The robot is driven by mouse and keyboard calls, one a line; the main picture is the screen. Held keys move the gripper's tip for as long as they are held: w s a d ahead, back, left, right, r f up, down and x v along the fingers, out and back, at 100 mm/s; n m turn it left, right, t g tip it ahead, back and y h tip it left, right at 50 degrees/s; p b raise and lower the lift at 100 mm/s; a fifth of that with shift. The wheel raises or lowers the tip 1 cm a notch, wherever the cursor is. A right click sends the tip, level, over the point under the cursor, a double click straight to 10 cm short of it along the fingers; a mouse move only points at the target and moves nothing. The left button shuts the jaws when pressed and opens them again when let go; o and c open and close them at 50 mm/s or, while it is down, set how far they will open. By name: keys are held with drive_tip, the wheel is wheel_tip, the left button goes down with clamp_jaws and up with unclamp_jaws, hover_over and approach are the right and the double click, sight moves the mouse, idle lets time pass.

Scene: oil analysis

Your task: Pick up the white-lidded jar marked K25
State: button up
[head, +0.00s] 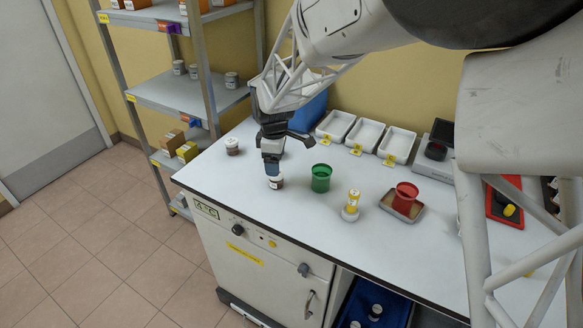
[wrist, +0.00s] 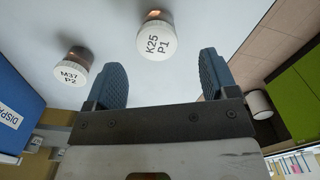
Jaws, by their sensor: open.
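In the wrist view, the white-lidded jar marked K25 P1 (wrist: 155,38) stands upright on the pale bench, just beyond my fingertips and roughly between them sideways. My gripper (wrist: 163,75) is open, with nothing between its blue-grey fingers. In the head view, my gripper (head: 273,170) points down close over a white-lidded jar (head: 275,184) near the bench's front edge. That jar's marking cannot be read there, but its place fits K25. My finger hides part of it.
A jar marked M37 P2 (wrist: 73,68) stands left of K25 in the wrist view. Another jar (head: 232,146) is near the bench's left end. White trays (head: 367,135) line the back.

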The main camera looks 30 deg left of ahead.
sight(277, 179)
drive_tip(key=shift+a, duration=0.2)
drive_tip(key=shift+f, duration=0.1)
drive_tip(key=shift+f, duration=1.25)
drive_tip(key=shift+f, duration=0.1)
drive_tip(key=shift+w+d+f, duration=0.1)
drive_tip(key=shift+w+f, duration=0.05)
drive_tip(key=shift+f, duration=1.1)
drive_tip(key=shift+w+d+f, duration=0.1)
drive_tip(key=shift+f, duration=1.15)
drive_tip(key=shift+c, duration=0.3)
drive_tip(key=c, duration=0.9)
